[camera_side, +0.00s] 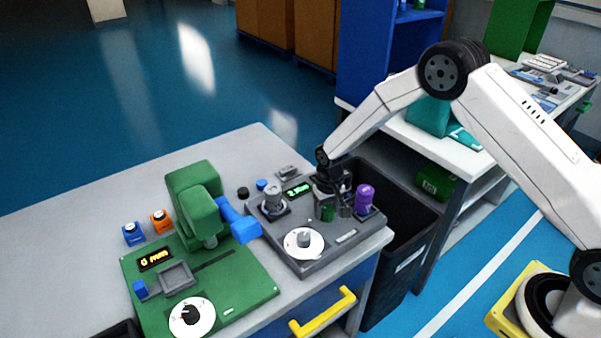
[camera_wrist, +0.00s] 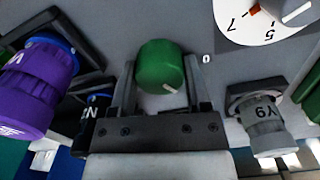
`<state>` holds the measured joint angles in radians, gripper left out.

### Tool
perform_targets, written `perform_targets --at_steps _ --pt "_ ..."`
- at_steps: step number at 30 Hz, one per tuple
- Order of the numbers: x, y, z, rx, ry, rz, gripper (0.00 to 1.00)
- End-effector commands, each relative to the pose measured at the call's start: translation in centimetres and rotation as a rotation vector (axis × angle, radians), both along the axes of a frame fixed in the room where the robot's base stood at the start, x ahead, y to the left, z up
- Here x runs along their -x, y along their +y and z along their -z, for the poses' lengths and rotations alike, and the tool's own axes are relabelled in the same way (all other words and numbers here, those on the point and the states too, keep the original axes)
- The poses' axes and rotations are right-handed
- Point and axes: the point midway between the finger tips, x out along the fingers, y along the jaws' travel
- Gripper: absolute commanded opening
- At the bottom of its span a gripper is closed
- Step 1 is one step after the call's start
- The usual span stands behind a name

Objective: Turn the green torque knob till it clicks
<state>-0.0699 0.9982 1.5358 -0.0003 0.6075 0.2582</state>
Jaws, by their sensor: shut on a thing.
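The green torque knob (camera_side: 327,213) stands on the dark grey test panel (camera_side: 318,266), partly hidden by my gripper (camera_side: 334,204) in the side view. In the wrist view the knob (camera_wrist: 161,66) is a green cylinder with a pale pointer mark toward its lower right edge. My gripper (camera_wrist: 160,84) has one finger on each side of the knob and is shut on it. A small display (camera_side: 298,189) with green digits sits on the panel behind; its reading is too small to tell.
Close by are a purple knob (camera_side: 364,196), a grey knob (camera_side: 273,197) and a white dial (camera_side: 304,242). A green station (camera_side: 200,280) with a green press and blue lever stands to the left. A dark bin (camera_side: 400,215) is beside the bench.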

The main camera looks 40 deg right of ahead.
Motion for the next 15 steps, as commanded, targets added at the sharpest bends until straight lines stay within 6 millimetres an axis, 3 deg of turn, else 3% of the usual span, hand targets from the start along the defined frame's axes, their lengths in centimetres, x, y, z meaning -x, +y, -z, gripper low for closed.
perform_targets --at_steps 15 --pt "0.03 0.01 -0.04 0.0 0.001 0.242 0.03"
